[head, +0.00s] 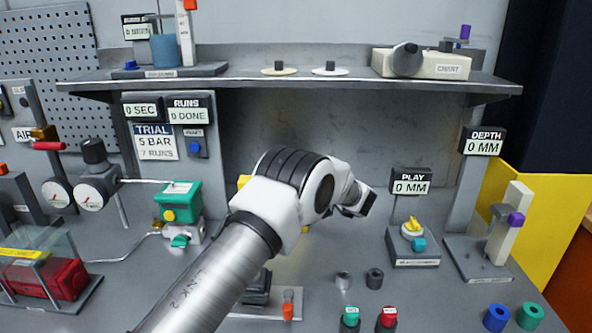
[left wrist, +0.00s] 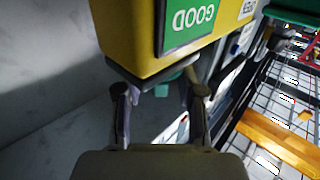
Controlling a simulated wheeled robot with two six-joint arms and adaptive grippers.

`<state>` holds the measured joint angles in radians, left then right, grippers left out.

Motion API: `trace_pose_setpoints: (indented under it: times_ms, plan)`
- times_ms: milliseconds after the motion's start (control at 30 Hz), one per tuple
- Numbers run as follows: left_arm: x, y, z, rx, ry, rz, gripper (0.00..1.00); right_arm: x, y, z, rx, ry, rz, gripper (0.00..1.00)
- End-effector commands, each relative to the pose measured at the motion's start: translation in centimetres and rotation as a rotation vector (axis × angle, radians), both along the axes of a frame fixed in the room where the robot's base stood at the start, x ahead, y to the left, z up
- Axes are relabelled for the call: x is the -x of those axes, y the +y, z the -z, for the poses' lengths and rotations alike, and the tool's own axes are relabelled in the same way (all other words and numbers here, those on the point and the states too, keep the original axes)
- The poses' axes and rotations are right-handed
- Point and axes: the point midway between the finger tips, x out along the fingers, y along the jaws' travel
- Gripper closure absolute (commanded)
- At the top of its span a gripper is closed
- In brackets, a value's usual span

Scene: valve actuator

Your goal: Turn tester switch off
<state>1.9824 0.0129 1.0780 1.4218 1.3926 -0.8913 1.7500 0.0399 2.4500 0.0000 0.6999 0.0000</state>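A yellow box with a green GOOD panel (left wrist: 190,28) fills the top of the left wrist view and looks upside down there. In the head view only small yellow bits (head: 244,181) show behind my left arm, probably the same box. My left gripper (left wrist: 160,93) is open, with its two fingers apart just below the box's dark edge. A small teal part (left wrist: 162,89) shows between the fingertips; I cannot tell whether it is a switch or whether they touch it. In the head view my left arm hides the gripper's fingers. My right gripper is not in view.
A PLAY gauge block (head: 413,245) with a yellow knob stands right of my arm, and a DEPTH stand (head: 480,258) farther right. A green valve actuator (head: 178,201) is left of my arm. A shelf (head: 300,84) runs above. Green and red buttons (head: 388,318) are in front.

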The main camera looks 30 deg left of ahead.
Motion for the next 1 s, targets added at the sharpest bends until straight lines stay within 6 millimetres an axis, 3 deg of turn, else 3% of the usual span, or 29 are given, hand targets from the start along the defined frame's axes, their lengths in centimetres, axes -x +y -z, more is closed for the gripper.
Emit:
trace_pose_setpoints:
  times_ms: [167,400,533,700,1000]
  plan:
    - [0.3,-2.1,0.0,-0.001,0.001,0.004,0.61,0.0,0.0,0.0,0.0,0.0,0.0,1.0]
    - [1.7,-8.0,-0.1,-0.002,0.001,0.004,0.61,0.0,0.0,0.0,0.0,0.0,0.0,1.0]
    - [2.3,-10.4,0.0,0.0,0.0,0.002,0.61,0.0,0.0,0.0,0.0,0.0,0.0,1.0]
    - [2.6,-11.6,0.0,0.0,0.0,-0.001,0.61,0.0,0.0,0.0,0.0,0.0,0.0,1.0]
    - [2.6,-11.5,0.0,0.0,0.0,-0.001,0.61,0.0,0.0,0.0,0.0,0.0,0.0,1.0]
